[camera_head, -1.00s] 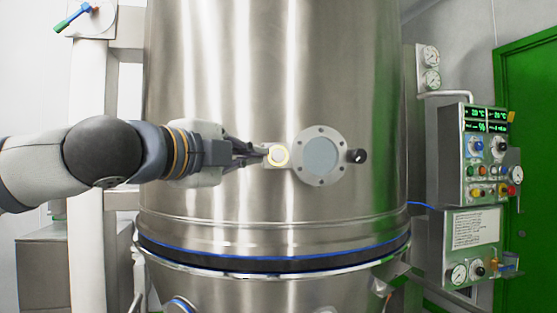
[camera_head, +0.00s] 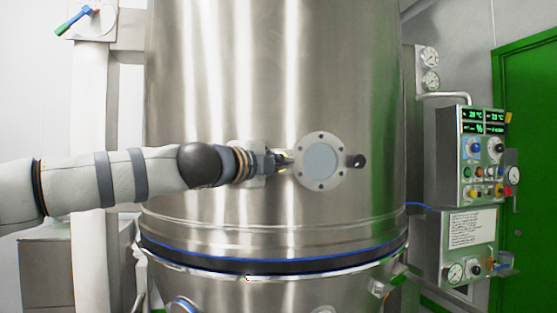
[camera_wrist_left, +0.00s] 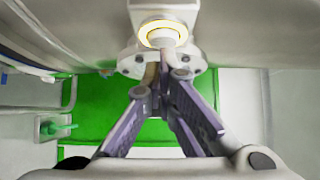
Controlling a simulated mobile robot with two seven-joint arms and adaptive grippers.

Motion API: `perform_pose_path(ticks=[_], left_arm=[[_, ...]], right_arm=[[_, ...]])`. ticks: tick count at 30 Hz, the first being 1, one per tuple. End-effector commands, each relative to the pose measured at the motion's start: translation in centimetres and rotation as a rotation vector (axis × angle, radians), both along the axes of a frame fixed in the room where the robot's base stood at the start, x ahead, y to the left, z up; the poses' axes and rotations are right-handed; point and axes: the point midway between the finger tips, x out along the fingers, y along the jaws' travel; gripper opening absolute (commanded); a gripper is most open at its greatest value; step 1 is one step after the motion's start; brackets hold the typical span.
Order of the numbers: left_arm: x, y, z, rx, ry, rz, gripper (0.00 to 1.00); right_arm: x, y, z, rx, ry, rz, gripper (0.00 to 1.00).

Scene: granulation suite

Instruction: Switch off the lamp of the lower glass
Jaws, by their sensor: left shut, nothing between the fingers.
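A round sight glass (camera_head: 320,160) with a bolted flange sits on the steel vessel (camera_head: 225,90). Just left of it is a small lamp housing with a button ringed in yellow light; my gripper mostly covers it in the head view. In the left wrist view the lit ring (camera_wrist_left: 160,33) glows at the top. My left gripper (camera_head: 284,161) is shut and empty, close to the button. In the left wrist view its fingertips (camera_wrist_left: 165,72) are close below the ring; I cannot tell whether they touch. My right gripper is out of view.
A black knob (camera_head: 356,161) sticks out right of the glass. A control panel (camera_head: 484,160) with displays and buttons stands at the right, before a green door (camera_head: 530,180). A blue-rimmed round port (camera_head: 181,306) shows partly at the bottom.

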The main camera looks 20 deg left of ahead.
Motion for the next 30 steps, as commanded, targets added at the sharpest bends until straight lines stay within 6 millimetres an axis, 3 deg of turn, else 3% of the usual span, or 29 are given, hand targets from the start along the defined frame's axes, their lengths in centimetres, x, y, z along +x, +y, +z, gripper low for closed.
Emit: perform_pose_path(ticks=[10,18,30], left_arm=[[0.3,0.1,-0.3,0.001,0.003,0.000,0.00],[2.0,1.2,-0.1,0.001,0.002,0.003,0.00],[2.0,1.7,-0.2,0.000,0.002,0.010,0.00]], right_arm=[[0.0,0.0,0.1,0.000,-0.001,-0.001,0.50],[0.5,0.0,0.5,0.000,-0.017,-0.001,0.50],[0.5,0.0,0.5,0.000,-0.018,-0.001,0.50]])
